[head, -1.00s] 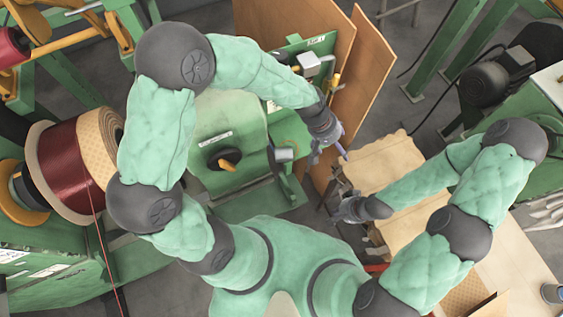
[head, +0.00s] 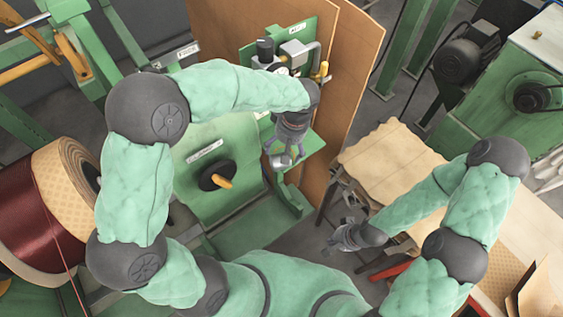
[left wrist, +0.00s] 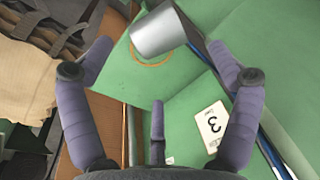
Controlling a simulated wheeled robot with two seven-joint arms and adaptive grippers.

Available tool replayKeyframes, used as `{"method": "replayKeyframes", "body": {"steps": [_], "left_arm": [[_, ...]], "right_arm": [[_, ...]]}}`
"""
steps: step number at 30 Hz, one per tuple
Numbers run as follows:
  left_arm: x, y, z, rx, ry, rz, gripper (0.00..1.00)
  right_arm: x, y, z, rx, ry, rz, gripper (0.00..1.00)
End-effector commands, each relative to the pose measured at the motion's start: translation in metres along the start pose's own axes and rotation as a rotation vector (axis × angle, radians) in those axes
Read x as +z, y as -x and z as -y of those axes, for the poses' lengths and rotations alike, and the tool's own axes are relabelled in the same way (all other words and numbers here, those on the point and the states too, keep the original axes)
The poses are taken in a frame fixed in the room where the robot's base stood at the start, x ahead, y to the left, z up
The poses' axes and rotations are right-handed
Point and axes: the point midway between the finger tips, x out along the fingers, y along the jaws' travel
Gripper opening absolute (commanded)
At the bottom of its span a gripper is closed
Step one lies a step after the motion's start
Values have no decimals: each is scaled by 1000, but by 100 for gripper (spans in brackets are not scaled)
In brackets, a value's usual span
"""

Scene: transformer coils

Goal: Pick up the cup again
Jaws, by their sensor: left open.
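A grey metal cup (left wrist: 158,33) shows at the top of the left wrist view, over a green surface beside an orange ring mark (left wrist: 151,58). My left gripper (left wrist: 160,50) is open, with its purple fingers spread on either side of the cup and apart from it. In the head view my left gripper (head: 285,150) points down over the green machine's shelf, and largely hides the cup there. My right gripper (head: 343,238) is low beside the workbench; its fingers are too small to tell open or shut.
A green machine panel with gauges (head: 290,58) and a brown board (head: 355,75) stand close by my left gripper. A workbench with tan sheets (head: 390,160) lies to the right. A large red wire spool (head: 50,215) is at the left.

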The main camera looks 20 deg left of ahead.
Motion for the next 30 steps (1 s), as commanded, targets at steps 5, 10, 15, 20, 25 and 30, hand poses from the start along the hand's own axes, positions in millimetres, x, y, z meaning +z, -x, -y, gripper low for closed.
{"method": "replayKeyframes", "body": {"steps": [5, 10, 15, 20, 25, 30], "left_arm": [[0, -19, 0, 1, -1, 1, 90], [0, -26, -1, 0, -1, 2, 90], [0, -46, -2, 0, 0, 3, 90], [0, -68, -2, 0, -1, 4, 90], [-1, -73, -3, 3, -1, 1, 90], [0, -73, -3, 3, -1, 1, 76]], "right_arm": [[0, -3, -1, 0, 0, 0, 0], [0, -4, -1, 0, 0, 1, 0], [0, -7, -3, 0, 0, 1, 0], [0, -11, -4, 0, 0, 1, 0], [0, -11, -4, 0, 0, 1, 0], [0, -11, -4, 0, 0, 1, 0]]}}
